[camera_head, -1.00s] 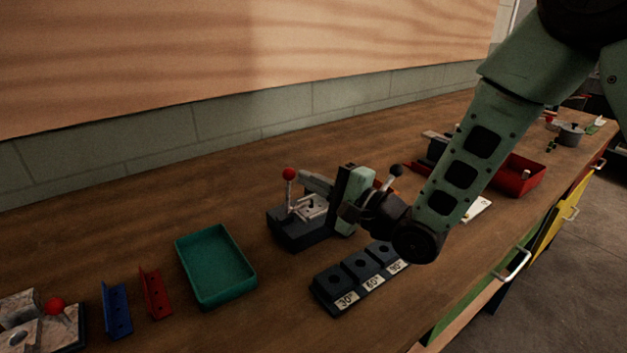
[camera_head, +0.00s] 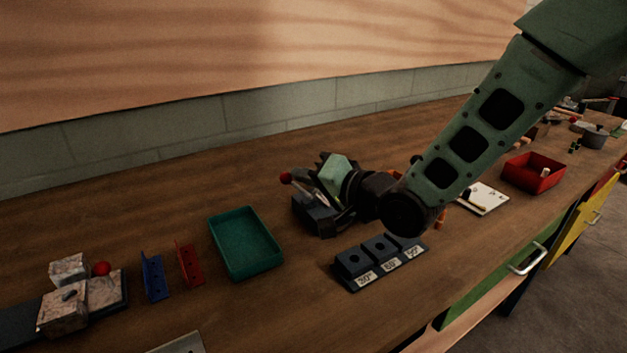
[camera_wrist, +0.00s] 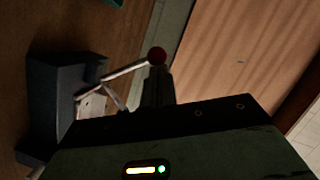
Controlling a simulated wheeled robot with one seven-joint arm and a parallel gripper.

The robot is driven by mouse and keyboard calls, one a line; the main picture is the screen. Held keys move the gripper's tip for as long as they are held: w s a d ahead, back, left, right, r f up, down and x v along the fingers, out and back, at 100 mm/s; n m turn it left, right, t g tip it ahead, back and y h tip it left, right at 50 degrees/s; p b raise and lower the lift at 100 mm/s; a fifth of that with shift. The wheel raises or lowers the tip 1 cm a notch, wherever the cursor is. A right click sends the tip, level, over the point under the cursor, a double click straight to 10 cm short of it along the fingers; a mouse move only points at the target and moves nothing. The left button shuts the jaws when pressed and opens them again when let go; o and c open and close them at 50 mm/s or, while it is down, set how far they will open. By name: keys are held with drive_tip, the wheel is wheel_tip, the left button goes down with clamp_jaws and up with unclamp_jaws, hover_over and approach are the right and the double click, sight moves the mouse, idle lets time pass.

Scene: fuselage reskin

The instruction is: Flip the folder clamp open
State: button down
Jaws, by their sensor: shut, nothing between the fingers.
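The folder clamp (camera_head: 312,220) has a dark block base and a pale metal lever with a red ball knob (camera_head: 285,177). It sits on the bench near the middle of the head view. My gripper (camera_head: 322,178) is over the clamp and hides much of it. In the wrist view the dark base (camera_wrist: 55,95) is at left, and the pale lever (camera_wrist: 125,74) slants to the red knob (camera_wrist: 157,55). My shut fingers (camera_wrist: 157,85) are right beside the knob, with nothing between them. Whether they touch it I cannot tell.
A block with angle-labelled sockets (camera_head: 380,262) lies in front of the clamp. A green tray (camera_head: 247,268) stands to its left. Red (camera_head: 188,265) and blue brackets (camera_head: 153,278) and another red-knobbed fixture (camera_head: 85,300) are farther left. A red bin (camera_head: 535,175) stands at right.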

drive_tip(key=shift+s+a+f+n+h+b, duration=0.4)
drive_tip(key=shift+a+n+b, duration=0.2)
drive_tip(key=shift+n, duration=0.2)
drive_tip(key=n+b, duration=0.1)
drive_tip(key=s+a+f+h+b, duration=0.1)
drive_tip(key=a+f+n+b, duration=0.1)
drive_tip(key=b, duration=0.1)
drive_tip(key=shift+s+f+n+t, duration=0.15)
drive_tip(key=shift+f+n+t, duration=0.1)
drive_tip(key=shift+n+t, duration=0.05)
drive_tip(key=shift+a+f, duration=0.1)
